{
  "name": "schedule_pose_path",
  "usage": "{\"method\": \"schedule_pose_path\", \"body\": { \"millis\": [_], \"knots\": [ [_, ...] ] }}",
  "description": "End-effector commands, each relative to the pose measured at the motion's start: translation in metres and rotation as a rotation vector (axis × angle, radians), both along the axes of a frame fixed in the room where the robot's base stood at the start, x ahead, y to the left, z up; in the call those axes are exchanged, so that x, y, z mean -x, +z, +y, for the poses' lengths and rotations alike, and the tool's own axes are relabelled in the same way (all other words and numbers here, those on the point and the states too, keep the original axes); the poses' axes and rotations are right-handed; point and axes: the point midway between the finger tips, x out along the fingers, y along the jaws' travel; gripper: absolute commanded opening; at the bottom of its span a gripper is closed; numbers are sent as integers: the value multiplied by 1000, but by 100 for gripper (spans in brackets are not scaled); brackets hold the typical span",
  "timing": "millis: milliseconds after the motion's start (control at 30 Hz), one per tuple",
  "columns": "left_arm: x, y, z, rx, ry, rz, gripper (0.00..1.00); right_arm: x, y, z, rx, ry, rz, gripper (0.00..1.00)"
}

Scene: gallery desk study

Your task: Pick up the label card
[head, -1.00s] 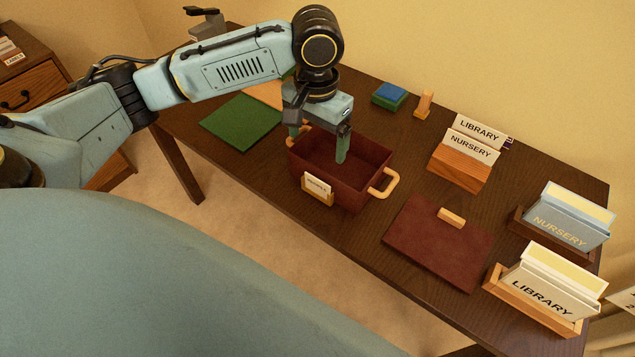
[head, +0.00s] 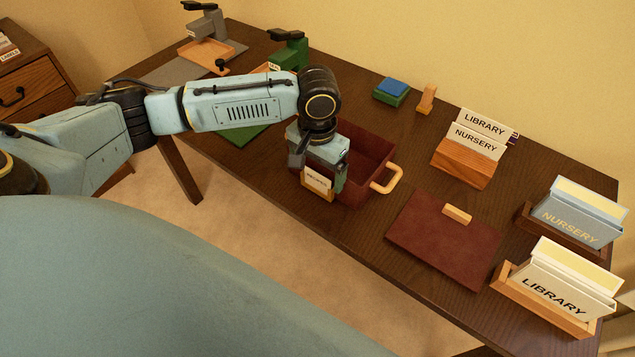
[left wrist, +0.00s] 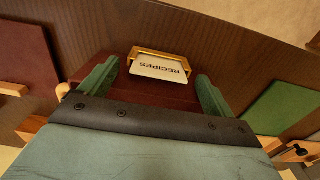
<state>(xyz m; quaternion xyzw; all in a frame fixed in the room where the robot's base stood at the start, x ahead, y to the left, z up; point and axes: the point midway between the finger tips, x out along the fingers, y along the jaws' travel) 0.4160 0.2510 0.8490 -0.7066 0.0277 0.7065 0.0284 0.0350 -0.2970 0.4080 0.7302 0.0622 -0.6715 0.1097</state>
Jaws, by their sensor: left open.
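The label card (head: 317,179) is a small cream card lettered RECIPES. It stands in a wooden holder (head: 318,194) on the front of a dark red box (head: 357,190). In the left wrist view the card (left wrist: 158,67) shows upside down in its holder (left wrist: 160,52). My left gripper (head: 320,166) is open over the front of the box, close to the card. In the left wrist view its two green fingers (left wrist: 157,76) stand on either side of the card, with nothing held. Whether they touch the card cannot be told. My right gripper is not in view.
A dark red lid (head: 440,245) with a wooden handle lies right of the box. Card trays (head: 545,305) and a wooden card stand (head: 460,170) are on the right. A green-blue block (head: 391,91) sits behind. Stamping devices (head: 205,35) stand at the back left.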

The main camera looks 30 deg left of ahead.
Motion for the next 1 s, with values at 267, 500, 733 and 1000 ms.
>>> {"method": "schedule_pose_path", "body": {
  "millis": [267,500,733,1000],
  "knots": [
    [0,1,0,0,0,0,69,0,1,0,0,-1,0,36],
    [0,1,0,0,0,0,41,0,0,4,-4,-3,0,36],
    [0,4,0,1,0,-1,41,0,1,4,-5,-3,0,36],
    [-1,50,0,1,1,-4,41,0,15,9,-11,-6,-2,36]
  ]
}}
